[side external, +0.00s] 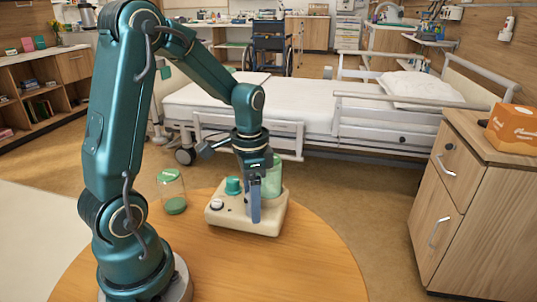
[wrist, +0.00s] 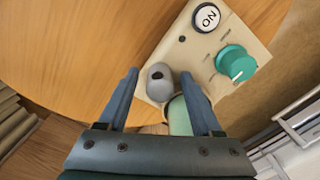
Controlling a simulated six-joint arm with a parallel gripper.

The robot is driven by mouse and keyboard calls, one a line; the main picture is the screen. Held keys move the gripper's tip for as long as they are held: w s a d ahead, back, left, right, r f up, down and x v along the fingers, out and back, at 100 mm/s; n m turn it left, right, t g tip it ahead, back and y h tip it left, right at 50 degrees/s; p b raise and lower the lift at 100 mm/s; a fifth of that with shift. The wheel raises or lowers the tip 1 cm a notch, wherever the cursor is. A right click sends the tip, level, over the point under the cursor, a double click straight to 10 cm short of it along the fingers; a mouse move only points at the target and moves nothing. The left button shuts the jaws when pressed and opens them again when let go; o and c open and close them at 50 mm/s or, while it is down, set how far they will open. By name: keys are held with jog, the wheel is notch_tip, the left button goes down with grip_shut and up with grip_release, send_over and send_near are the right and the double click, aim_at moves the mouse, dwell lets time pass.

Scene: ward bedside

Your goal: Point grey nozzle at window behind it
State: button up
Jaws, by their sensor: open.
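The cream device (side external: 235,222) stands on the round wooden table; its top also fills the upper middle of the wrist view (wrist: 200,55). The grey nozzle (wrist: 160,80) sits at its edge, a rounded grey piece with a dark spot on top; which way it points is hard to tell. My gripper (wrist: 159,75) is open, with one blue finger on either side of the nozzle, gaps showing. In the side view my gripper (side external: 254,215) reaches down over the device and hides the nozzle. A translucent green container (side external: 273,180) stands behind the fingers. I cannot identify a window.
The device top has a white ON button (wrist: 207,18) and a green knob (wrist: 236,64). A clear jar with a green base (side external: 172,192) stands left of the device. The table's front right (side external: 310,265) is clear. A bed and a wooden cabinet (side external: 455,205) stand beyond.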

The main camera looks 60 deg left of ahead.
grip_shut()
jog(key=shift+n, duration=0.3)
jog(key=n, duration=0.3)
jog(key=shift+n, duration=2.6)
grip_release()
